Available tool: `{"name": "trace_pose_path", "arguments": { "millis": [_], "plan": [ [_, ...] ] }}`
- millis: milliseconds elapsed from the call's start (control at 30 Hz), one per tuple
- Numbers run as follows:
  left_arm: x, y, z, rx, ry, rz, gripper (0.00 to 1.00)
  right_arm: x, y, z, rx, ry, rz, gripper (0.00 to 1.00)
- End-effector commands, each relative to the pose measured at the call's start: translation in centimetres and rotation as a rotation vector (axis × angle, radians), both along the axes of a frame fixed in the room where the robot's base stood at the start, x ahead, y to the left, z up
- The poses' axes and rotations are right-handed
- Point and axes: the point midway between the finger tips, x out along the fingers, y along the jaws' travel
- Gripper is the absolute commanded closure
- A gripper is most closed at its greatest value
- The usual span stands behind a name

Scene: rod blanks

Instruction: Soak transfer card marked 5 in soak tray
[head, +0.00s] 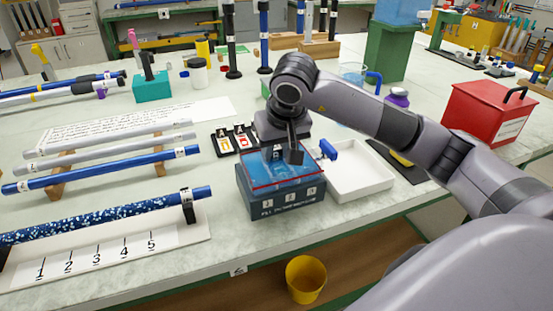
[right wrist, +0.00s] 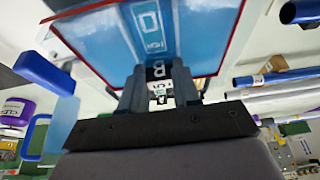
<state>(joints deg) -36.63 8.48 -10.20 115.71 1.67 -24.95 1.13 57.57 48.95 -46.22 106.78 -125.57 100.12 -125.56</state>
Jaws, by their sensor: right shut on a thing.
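The soak tray (head: 285,203) is a dark blue box with a red line around its top and clear blue liquid inside. It stands near the table's front edge. My right gripper (head: 277,153) reaches down over its open top. In the right wrist view the fingers (right wrist: 158,88) are shut on a small card (right wrist: 158,98) with dark and white markings, one looking like a 5. The fingers hide most of the card. I cannot tell whether it touches the liquid. The tray also fills the top of that view (right wrist: 205,35). My left gripper is not in view.
A black holder (head: 234,141) with other small cards stands behind the tray, to its left. Rods (head: 100,170) lie on supports at left. A yellow bucket (head: 306,280) is below.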

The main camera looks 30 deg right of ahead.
Motion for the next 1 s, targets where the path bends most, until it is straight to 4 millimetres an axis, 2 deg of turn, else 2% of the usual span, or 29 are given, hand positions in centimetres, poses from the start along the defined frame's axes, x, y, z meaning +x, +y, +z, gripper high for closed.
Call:
{"name": "trace_pose_path", "arguments": {
  "millis": [367, 1000],
  "plan": [
    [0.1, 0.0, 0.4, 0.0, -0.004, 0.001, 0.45, 0.0, 0.0, 0.3, 0.0, -0.001, 0.0, 0.88],
    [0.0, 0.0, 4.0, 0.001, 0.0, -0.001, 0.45, 0.0, 0.0, 5.4, 0.0, -0.001, 0.0, 0.88]
  ]
}}
